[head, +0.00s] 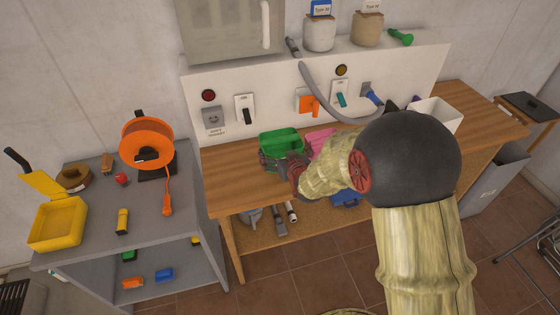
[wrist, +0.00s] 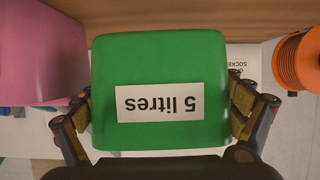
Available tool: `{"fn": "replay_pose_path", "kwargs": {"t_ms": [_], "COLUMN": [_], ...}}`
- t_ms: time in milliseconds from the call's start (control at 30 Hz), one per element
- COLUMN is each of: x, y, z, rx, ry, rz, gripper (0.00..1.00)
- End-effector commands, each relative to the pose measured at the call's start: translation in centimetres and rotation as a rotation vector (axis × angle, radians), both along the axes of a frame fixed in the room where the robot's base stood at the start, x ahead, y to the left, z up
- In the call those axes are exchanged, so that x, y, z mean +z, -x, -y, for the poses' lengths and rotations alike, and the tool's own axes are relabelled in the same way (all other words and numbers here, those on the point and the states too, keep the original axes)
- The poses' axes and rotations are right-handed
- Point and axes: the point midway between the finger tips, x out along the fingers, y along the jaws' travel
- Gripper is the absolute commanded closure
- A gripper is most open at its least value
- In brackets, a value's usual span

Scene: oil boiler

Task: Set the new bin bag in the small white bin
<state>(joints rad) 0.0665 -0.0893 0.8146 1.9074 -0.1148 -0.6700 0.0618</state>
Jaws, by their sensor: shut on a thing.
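My gripper (head: 287,176) is shut on a green open-topped tub-like thing (head: 281,139), perhaps a bin liner, at the left part of the wooden bench. In the wrist view this green thing (wrist: 160,65) fills the middle, with an upside-down "5 litres" label; the fingers (wrist: 160,120) press its two sides. I cannot tell whether it touches the bench. A white open-topped bin (head: 438,113) stands on the bench to the right, partly hidden behind my arm. A pink thing (head: 319,139) sits just right of the green one; it also shows in the wrist view (wrist: 40,55).
The wooden bench (head: 225,185) has a white back panel (head: 270,85) with switches, plugs and a grey hose (head: 325,100). An orange cable reel (head: 146,142) and a yellow tray (head: 58,222) stand on the grey cart at left. A larger grey bin (head: 490,185) stands on the floor at right.

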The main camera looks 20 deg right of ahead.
Motion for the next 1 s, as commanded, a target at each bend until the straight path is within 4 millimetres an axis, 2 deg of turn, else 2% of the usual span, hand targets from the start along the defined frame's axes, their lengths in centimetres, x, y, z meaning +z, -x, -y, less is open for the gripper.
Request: {"fn": "replay_pose_path", "kwargs": {"t_ms": [167,433,833,867,1000], "x": [-0.8,-4.1,-4.4,-4.4,-4.3], "y": [-0.7,-0.9,-0.9,-0.9,-0.9], "z": [-0.2,-0.2,-0.2,-0.2,-0.2], "rx": [0.0,0.0,0.0,0.0,0.0], "ry": [0.001,0.001,0.001,0.0,0.0], "rz": [0.001,-0.001,0.001,0.0,0.0], "gripper": [0.32,0.32,0.32,0.04,0.0]}}
